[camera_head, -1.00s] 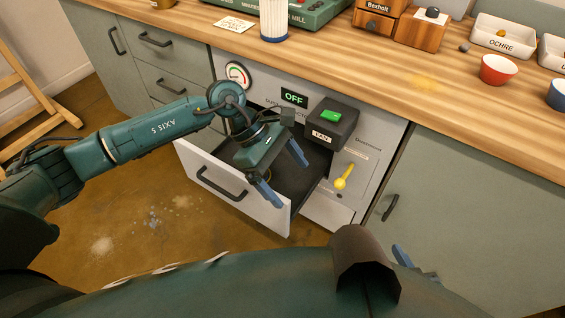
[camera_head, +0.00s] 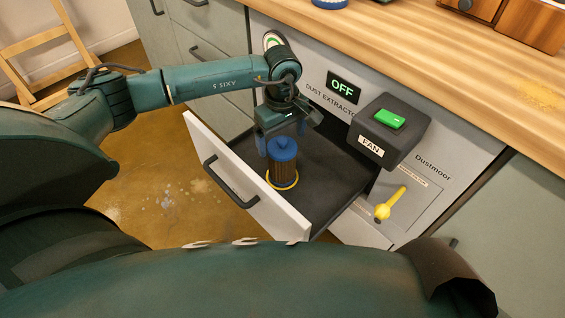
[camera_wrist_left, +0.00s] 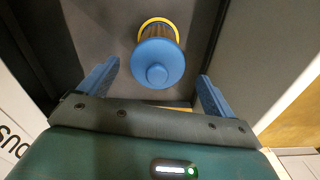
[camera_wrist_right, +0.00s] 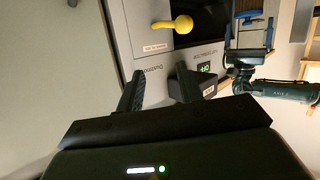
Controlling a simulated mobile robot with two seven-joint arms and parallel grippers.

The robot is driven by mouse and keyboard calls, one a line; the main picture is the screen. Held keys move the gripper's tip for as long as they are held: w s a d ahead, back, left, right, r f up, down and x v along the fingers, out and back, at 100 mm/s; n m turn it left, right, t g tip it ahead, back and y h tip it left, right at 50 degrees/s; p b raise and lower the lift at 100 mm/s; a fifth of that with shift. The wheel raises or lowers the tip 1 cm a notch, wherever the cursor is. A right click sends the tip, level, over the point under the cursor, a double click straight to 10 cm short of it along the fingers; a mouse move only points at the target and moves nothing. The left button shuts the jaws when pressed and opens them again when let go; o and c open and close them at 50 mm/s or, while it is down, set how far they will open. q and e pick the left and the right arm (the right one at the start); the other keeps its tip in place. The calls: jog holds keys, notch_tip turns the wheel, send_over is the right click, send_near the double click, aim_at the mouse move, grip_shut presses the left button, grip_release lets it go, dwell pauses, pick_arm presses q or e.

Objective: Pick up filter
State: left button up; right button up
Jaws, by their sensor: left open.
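The filter (camera_head: 284,172) stands upright in the open drawer. It has a blue cap, a brown pleated body and a yellow ring at its base. My left gripper (camera_head: 281,140) is open above the drawer, with its fingers at either side of the filter's cap. In the left wrist view the filter (camera_wrist_left: 160,62) lies between the two blue fingers, with a gap on each side; no contact shows. My right gripper (camera_wrist_right: 158,72) shows only in its own wrist view, with its dark fingers apart and nothing visible between them.
The drawer (camera_head: 243,187) of the dust extractor is pulled out, its front panel close to the filter. A black fan box (camera_head: 388,132) with a green button juts out to the right, above a yellow handle (camera_head: 391,204). The wooden counter (camera_head: 440,50) runs along the top.

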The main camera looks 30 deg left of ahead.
aim_at(282, 151)
pick_arm(q)
jog(key=f, duration=0.3)
jog(key=f+b, duration=0.1)
jog(key=f, duration=0.1)
jog(key=shift+w+f, duration=0.2)
jog(key=shift+f, duration=0.2)
jog(key=c, duration=1.1)
pick_arm(e)
jog(key=shift+w+a+t, duration=0.15)
jog(key=shift+w+t, duration=0.1)
jog(key=shift+t, duration=0.25)
pick_arm(q)
jog(key=shift+r, duration=0.1)
